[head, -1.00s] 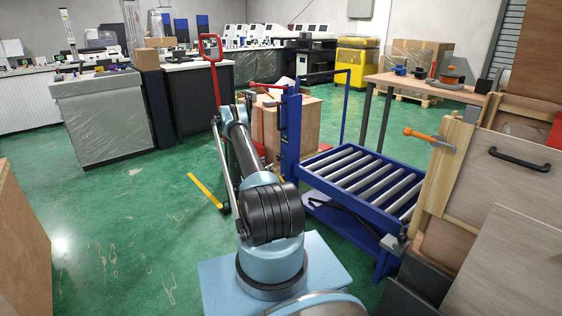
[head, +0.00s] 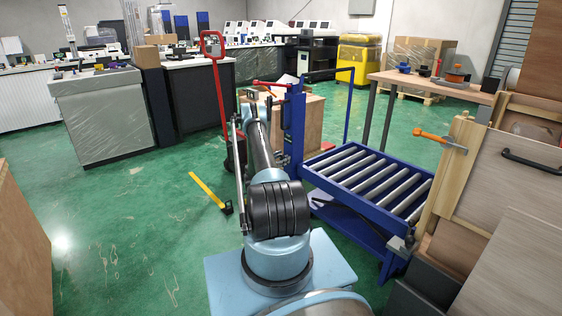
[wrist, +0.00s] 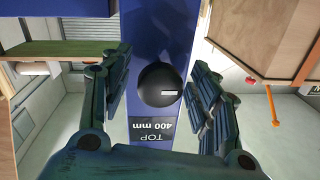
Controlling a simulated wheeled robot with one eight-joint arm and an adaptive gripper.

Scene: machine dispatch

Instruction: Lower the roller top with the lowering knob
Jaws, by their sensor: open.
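The roller top (head: 372,185) is a blue frame with several grey rollers, on a blue cart in the head view. A blue column (head: 297,128) stands at its far left end. In the wrist view, a round black knob (wrist: 160,85) sits on a blue upright. A dark label (wrist: 165,131) beside it reads "TOP 400 mm", upside down. My gripper (wrist: 160,72) is open, with one finger on each side of the knob. Gaps show between the fingers and the knob, and I see no contact. In the head view my arm hides the gripper.
A wooden crate with a black handle (head: 532,160) and an orange clamp (head: 440,138) stands close on the right. A red-handled stand (head: 219,90) is behind my arm. A wooden workbench (head: 440,85) is beyond the rollers. The green floor at left is mostly clear.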

